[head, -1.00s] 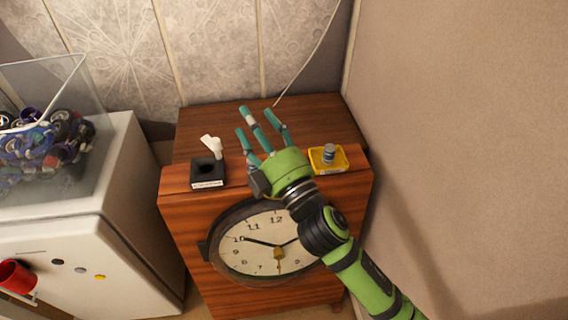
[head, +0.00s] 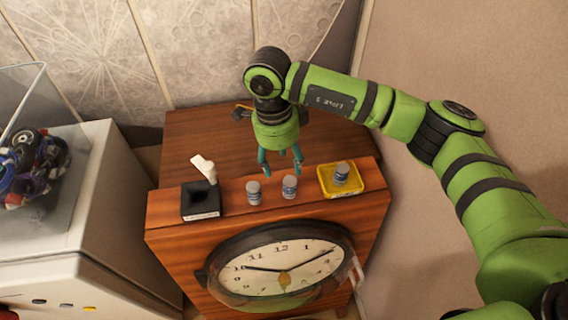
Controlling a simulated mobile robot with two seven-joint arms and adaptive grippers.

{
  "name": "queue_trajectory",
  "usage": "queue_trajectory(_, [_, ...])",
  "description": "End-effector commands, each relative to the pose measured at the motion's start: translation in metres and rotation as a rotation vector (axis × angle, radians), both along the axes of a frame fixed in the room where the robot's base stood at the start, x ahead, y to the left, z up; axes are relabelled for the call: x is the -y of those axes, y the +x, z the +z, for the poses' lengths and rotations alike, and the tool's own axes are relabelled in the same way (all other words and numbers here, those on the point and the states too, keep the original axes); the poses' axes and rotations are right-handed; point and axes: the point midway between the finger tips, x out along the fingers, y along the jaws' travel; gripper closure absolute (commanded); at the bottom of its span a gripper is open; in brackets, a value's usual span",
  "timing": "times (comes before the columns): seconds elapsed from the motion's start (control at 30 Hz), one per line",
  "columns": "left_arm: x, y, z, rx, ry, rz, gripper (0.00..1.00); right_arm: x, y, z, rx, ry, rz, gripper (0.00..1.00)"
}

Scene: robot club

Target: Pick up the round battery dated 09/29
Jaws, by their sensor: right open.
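Three small round grey-blue batteries are on the wooden clock cabinet (head: 165,245). The left battery (head: 253,192) and the middle battery (head: 289,187) stand upright near the front edge of its top. The right battery (head: 341,173) stands on a yellow tray (head: 326,186). Their dates are too small to read. My right gripper (head: 281,168) is open and points down, its teal fingertips just behind and above the middle battery; I see nothing between them. My left gripper is not in view.
A black square holder (head: 201,201) and a white switch-like piece (head: 205,168) are left of the batteries. A white cabinet (head: 100,190) with a glass case of toy vehicles (head: 30,165) stands left. A wall borders the right side.

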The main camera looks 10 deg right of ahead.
Motion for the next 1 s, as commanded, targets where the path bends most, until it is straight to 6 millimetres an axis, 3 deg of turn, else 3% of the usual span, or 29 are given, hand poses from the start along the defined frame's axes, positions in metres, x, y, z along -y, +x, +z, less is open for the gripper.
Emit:
queue_trajectory(0.27, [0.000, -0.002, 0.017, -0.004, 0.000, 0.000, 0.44, 0.010, 0.001, -0.019, 0.001, -0.031, -0.005, 0.41])
queue_trajectory(0.43, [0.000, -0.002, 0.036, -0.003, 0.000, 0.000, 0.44, 0.014, 0.001, -0.043, -0.001, -0.029, -0.004, 0.41])
queue_trajectory(0.6, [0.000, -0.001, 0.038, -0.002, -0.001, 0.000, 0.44, 0.016, 0.001, -0.064, 0.002, -0.027, -0.003, 0.41])
queue_trajectory(0.87, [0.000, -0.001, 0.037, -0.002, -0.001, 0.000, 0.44, 0.015, 0.002, -0.068, 0.005, -0.026, -0.001, 0.41])
queue_trajectory(1.0, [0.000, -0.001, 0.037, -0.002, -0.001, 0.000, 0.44, 0.015, 0.002, -0.068, 0.004, -0.025, -0.002, 0.97])
